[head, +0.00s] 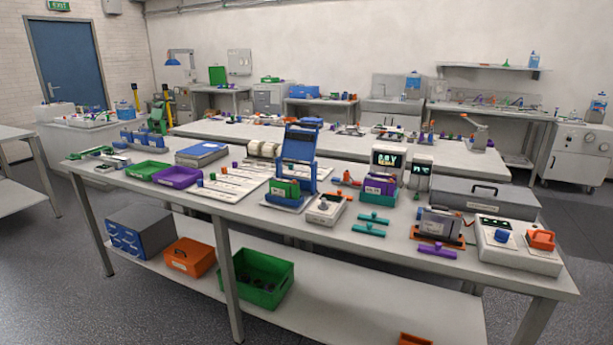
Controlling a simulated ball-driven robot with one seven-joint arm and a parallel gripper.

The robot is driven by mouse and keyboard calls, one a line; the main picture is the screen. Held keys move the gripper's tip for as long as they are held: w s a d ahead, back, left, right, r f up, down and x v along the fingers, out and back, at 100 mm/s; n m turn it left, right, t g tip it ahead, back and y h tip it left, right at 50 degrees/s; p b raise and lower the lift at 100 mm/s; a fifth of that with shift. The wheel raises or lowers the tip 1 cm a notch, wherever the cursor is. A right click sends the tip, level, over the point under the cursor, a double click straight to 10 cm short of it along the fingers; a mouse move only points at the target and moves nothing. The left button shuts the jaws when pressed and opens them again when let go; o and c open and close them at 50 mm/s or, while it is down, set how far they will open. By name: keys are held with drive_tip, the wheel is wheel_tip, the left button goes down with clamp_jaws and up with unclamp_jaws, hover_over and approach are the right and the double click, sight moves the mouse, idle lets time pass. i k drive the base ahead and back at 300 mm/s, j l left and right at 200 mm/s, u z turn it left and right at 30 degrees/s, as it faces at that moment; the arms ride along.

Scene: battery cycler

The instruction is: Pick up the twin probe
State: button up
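I cannot tell for certain which item is the twin probe at this size. On the front workbench (300,222), two teal bar-shaped pieces with small raised middles lie one behind the other: the far teal piece (374,218) and the near teal piece (369,230). A similar purple bar-shaped piece (437,250) lies near the front edge, right of them. A grey device with a dial (324,209) stands left of the teal pieces. A grey block on an orange base (437,225) stands to their right. My gripper is not in view.
A blue upright frame (299,158) stands mid-bench, with a small-screen unit (387,165) to its right. A two-station box (516,244) sits at the right end. Green (147,170) and purple (178,177) trays stand left. Bare bench runs along the front edge; open floor lies before it.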

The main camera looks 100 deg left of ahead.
sight(346, 179)
drive_tip(key=u, duration=2.45)
drive_tip(key=i, duration=0.3)
